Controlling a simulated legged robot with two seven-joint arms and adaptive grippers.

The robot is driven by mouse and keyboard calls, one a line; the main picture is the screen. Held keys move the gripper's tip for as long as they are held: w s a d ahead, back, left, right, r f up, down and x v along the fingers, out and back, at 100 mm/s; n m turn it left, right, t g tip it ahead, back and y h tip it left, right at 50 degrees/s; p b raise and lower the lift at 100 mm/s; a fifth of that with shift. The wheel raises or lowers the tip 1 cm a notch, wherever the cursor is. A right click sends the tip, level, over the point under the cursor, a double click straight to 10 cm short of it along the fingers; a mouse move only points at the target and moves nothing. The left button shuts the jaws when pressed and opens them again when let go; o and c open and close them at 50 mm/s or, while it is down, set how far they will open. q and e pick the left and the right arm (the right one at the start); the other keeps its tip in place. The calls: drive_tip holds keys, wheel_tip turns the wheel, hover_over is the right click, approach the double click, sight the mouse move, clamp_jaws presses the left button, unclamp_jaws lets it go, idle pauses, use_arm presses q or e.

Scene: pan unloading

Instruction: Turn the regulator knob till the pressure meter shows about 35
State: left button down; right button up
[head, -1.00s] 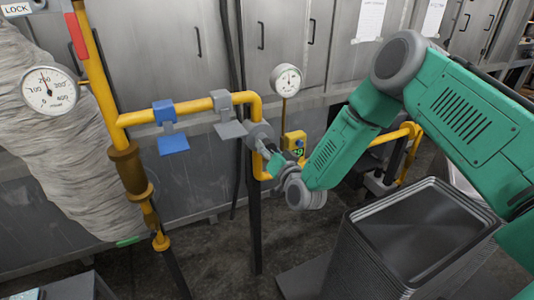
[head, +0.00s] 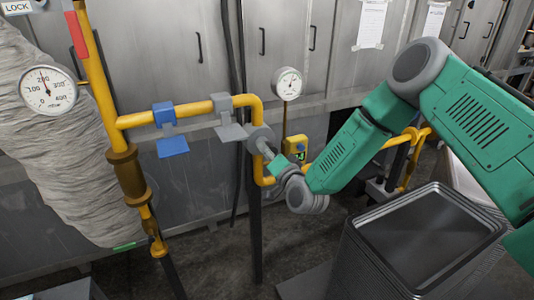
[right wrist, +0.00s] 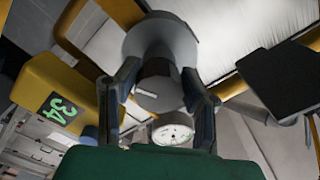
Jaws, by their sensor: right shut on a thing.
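The grey round regulator (head: 260,137) sits on the yellow pipe. Its dark knob shows in the right wrist view (right wrist: 158,88). My right gripper (head: 271,155) is shut on the knob, with a finger on each side of it in the right wrist view (right wrist: 161,80). The yellow meter box (head: 296,147) stands just right of the regulator. Its green digits seem to read 34 on the display in the right wrist view (right wrist: 58,112). A small round dial (head: 288,82) stands on a stem above the box; its exact reading is too small to tell. My left gripper is not in view.
A larger mbar dial (head: 48,90) at the left points near 200. A blue valve handle (head: 172,147) and a grey one (head: 231,132) sit on the pipe. Stacked metal trays (head: 433,235) stand at the lower right, below my right arm.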

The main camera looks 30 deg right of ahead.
drive_tip(key=shift+d+f, duration=0.15)
drive_tip(key=o, duration=1.1)
drive_tip(key=shift+o, duration=0.2)
drive_tip(key=shift+s+d, duration=0.1)
drive_tip(key=s, duration=1.2)
drive_tip(key=shift+a, duration=0.2)
